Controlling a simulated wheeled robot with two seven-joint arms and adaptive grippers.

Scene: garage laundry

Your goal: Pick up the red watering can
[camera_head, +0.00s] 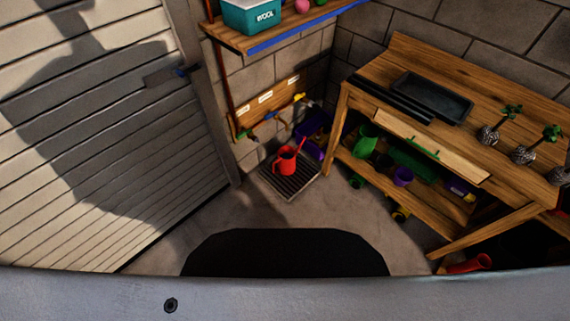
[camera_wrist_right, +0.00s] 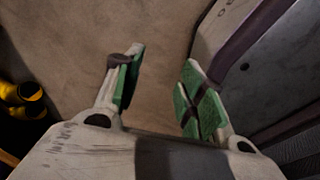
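The red watering can (camera_head: 286,160) stands on a dark slatted mat (camera_head: 291,182) on the floor, in the corner between the door and the wooden workbench. It appears upright, with its spout pointing up to the right. My right gripper (camera_wrist_right: 158,88) shows in the right wrist view. Its two green-padded fingers are apart with nothing between them, over bare floor. The watering can is not in the right wrist view, and neither gripper is in the head view. My left gripper is not seen.
The wooden workbench (camera_head: 400,60) stands at the right, with potted plants on top and green and purple pots on its lower shelf. A wall shelf (camera_head: 240,42) hangs above the can. A slatted door (camera_head: 90,150) is at the left. Yellow boots (camera_wrist_right: 22,98) stand near the right gripper.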

